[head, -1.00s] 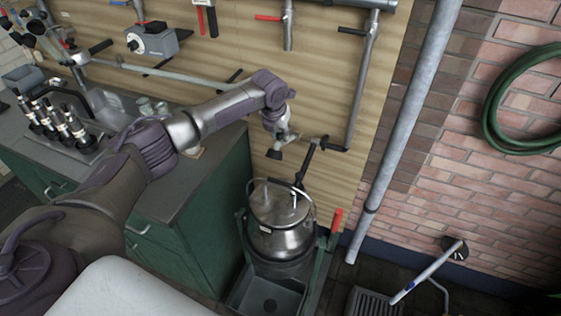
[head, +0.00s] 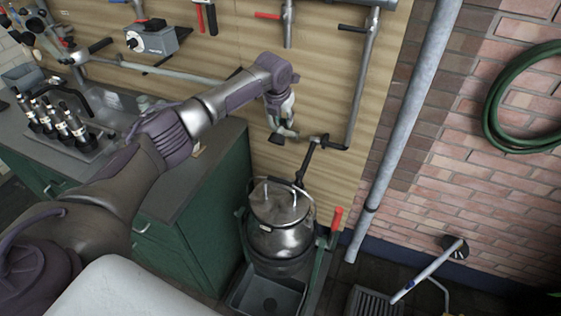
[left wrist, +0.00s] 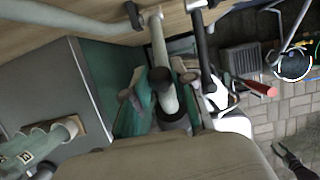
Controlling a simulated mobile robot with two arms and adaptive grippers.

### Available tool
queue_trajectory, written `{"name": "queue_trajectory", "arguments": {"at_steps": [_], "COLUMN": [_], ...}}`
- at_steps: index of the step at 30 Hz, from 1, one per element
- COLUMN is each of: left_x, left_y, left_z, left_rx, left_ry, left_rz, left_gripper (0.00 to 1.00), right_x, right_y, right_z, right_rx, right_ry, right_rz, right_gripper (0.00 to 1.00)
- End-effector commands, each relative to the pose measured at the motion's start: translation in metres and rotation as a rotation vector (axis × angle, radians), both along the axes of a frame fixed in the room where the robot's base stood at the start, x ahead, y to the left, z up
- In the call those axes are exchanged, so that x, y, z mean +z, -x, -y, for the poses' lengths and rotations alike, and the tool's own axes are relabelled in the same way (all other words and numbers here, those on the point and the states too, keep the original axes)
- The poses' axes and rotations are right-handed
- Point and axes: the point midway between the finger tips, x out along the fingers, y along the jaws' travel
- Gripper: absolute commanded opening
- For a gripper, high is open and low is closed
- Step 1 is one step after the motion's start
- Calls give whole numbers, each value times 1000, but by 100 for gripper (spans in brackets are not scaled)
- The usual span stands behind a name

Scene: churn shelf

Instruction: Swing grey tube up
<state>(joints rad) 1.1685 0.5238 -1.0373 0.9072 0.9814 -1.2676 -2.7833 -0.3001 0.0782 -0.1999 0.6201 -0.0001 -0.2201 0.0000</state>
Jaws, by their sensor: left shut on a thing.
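The grey tube (left wrist: 166,98) comes out from the wooden board in the left wrist view, with a dark collar on it and a dark ring at its near end. In the head view a short pale part of the tube (head: 289,132) shows beside my gripper, with a dark cup-like end at its lower left. My left gripper (head: 281,126) is shut on the tube, in front of the board and above the steel can. Its fingers partly hide the tube, and the exact grip is hard to see. My right gripper is in neither view.
The lidded steel can (head: 283,222) stands below in a green frame with a red handle (head: 336,218). A black arm (head: 309,160) runs from the board to the can. A green cabinet (head: 205,220) stands left; a thick grey pipe (head: 400,130) runs at the right.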

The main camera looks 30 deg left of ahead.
Motion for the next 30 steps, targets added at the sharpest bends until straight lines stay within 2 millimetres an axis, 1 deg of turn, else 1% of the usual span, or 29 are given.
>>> {"name": "queue_trajectory", "arguments": {"at_steps": [4,14,30], "left_x": [3,4,17], "left_y": [-5,-5,-33], "left_z": [0,0,-1], "left_rx": [-1,-1,1], "left_ry": [0,0,0], "left_rz": [2,1,1], "left_gripper": [6,5,6], "right_x": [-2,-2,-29], "right_y": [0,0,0], "right_z": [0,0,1], "right_rx": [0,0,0], "right_ry": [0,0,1], "right_rz": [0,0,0], "right_gripper": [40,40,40]}}
